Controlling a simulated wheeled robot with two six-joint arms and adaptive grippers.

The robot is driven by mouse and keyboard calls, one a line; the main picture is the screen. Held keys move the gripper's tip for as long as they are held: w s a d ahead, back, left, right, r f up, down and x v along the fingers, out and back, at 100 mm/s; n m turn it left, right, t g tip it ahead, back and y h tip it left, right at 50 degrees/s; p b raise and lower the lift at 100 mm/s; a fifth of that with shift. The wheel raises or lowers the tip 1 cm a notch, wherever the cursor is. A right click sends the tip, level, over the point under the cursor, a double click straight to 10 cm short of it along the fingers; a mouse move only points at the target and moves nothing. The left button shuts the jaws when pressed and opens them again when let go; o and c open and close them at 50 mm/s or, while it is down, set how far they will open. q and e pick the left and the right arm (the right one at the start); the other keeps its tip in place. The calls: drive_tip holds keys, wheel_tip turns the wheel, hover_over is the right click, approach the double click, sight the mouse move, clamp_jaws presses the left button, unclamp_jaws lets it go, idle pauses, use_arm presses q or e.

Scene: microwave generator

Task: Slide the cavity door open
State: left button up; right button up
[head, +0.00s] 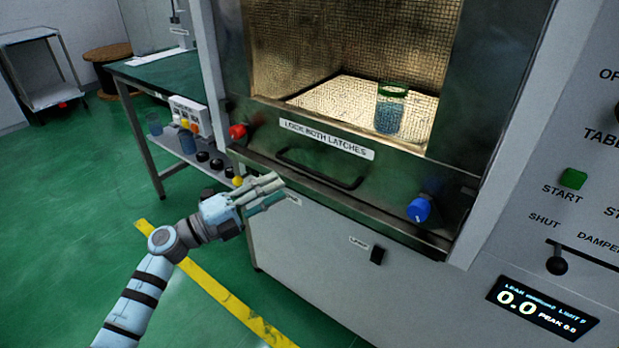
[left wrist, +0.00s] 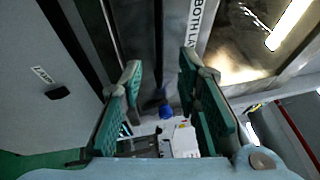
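The cavity door (head: 350,155) is a steel-framed panel with a mesh window, shut across the cavity, with a "LOCK BOTH LATCHES" label. Its black bar handle (head: 318,172) sits below the label. A red latch knob (head: 237,131) is at the door's left and a blue latch knob (head: 419,210) at its lower right. My left gripper (head: 278,188) is open and empty, just left of and below the handle. In the left wrist view, its spread fingers (left wrist: 160,65) have a dark bar, likely the handle (left wrist: 158,35), running between them; contact is not visible. My right gripper is not in view.
A beaker with a green rim (head: 390,108) stands inside the cavity behind the mesh. A green-topped bench (head: 170,75) with bottles and knobs on its lower shelf is at the left. The control panel (head: 560,200) is at the right. Green floor at the left is open.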

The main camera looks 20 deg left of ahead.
sight(311, 172)
use_arm(q)
drive_tip(key=b+x, duration=0.1)
drive_tip(key=x, duration=0.8)
drive_tip(key=shift+w+d, duration=0.25)
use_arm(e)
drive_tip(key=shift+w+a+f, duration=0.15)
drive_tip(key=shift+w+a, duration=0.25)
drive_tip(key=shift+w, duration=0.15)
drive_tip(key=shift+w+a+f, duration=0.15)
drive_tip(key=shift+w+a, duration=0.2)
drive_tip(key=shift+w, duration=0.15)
use_arm(q)
drive_tip(key=shift+c, duration=0.6)
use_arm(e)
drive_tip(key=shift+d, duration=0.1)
use_arm(q)
clamp_jaws()
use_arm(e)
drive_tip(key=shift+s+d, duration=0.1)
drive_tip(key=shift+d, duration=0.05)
